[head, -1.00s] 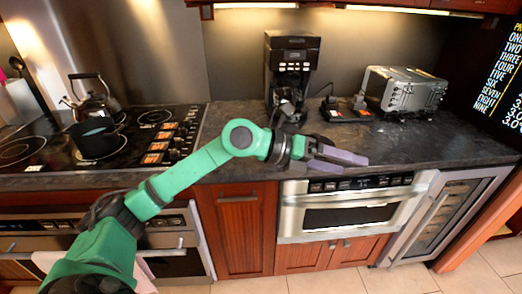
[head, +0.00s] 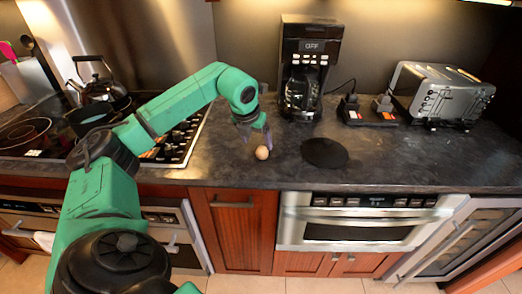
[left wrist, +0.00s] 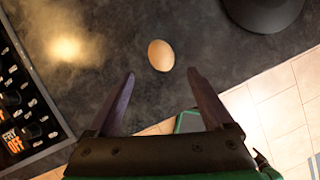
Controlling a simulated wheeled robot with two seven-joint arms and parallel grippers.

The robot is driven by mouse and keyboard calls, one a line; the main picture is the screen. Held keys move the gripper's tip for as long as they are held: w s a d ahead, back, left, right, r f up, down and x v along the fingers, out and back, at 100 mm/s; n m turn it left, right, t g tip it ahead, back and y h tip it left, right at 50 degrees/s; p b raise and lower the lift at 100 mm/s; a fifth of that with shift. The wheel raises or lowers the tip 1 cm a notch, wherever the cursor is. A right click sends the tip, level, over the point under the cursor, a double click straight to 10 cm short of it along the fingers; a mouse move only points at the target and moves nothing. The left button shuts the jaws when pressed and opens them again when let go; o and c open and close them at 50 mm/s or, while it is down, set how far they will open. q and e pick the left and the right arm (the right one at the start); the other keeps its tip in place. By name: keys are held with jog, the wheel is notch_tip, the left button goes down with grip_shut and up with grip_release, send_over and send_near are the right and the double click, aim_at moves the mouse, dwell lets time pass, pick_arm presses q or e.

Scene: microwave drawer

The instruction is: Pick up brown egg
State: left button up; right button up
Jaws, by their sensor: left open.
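The brown egg (head: 262,152) lies on the dark stone counter (head: 400,160), near its front edge. It also shows in the left wrist view (left wrist: 161,55), just beyond the fingertips and between their lines. My left gripper (head: 256,136) points down at the counter beside the egg, close behind and left of it in the head view. In the left wrist view its two purple fingers (left wrist: 160,78) are spread apart with nothing between them. My right gripper is not in view.
A flat black disc (head: 324,153) lies right of the egg. A coffee maker (head: 303,65) stands behind, with a toaster (head: 440,95) farther right. The stove (head: 180,140) is at left, with a kettle (head: 95,90). The counter's front right is clear.

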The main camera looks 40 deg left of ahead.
aim_at(261, 149)
pick_arm(q)
jog(key=p+x, duration=0.1)
jog(key=x, duration=0.2)
jog(key=p+x, duration=0.1)
jog(key=x, duration=0.2)
jog(key=shift+w+f, duration=0.1)
jog(key=shift+w, duration=0.4)
jog(key=shift+f, duration=0.2)
jog(key=shift+s, duration=0.1)
jog(key=shift+c, duration=0.6)
jog(key=c, duration=0.7)
jog(key=shift+c, duration=0.2)
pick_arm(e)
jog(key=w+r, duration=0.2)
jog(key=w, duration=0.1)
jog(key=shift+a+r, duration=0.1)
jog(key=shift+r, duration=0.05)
pick_arm(q)
jog(key=shift+r, duration=0.1)
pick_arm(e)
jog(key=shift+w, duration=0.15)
